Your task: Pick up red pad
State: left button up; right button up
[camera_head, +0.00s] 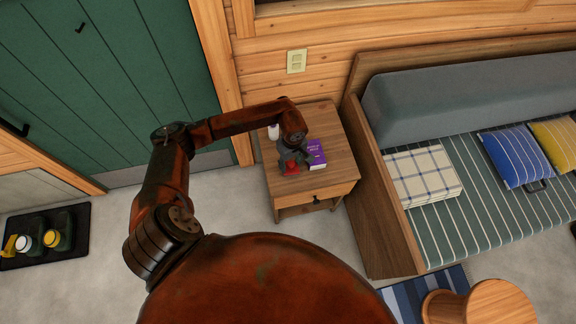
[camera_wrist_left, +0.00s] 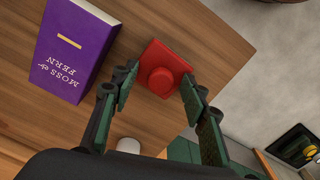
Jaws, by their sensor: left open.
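The red pad (camera_wrist_left: 155,72), a flat red square with a round raised knob, lies on the wooden nightstand top. In the head view the red pad (camera_head: 290,165) is small and partly hidden by my gripper. My left gripper (camera_wrist_left: 160,100) is open over the nightstand, its two fingers on either side of the near part of the pad, with nothing held. In the head view the left gripper (camera_head: 291,157) reaches down from the end of my left arm. I cannot tell whether the fingers touch the pad. My right gripper is not in view.
A purple book (camera_wrist_left: 72,45) lies close to the pad's left in the wrist view. A white object (camera_head: 273,132) stands at the back of the nightstand (camera_head: 340,165). A wooden bench (camera_head: 385,215) with cushions stands right of it. A green door (camera_head: 120,80) is at left.

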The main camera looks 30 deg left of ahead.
aim_at(291, 165)
pick_arm(q)
jog(key=shift+c, duration=0.3)
grip_shut()
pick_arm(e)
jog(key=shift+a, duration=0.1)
pick_arm(q)
jog(key=shift+r, duration=0.15)
jog(key=shift+r, duration=0.55)
jog(key=r, duration=0.1)
jog(key=r+p, duration=0.1)
jog(key=r, duration=0.1)
jog(key=shift+s+d, duration=0.2)
jog(key=shift+s, duration=0.1)
jog(key=s+d+r+p, duration=0.3)
jog(key=s+d+r, duration=0.4)
jog(key=s, duration=0.4)
jog(key=shift+d+r, duration=0.3)
jog(key=shift+r, duration=0.55)
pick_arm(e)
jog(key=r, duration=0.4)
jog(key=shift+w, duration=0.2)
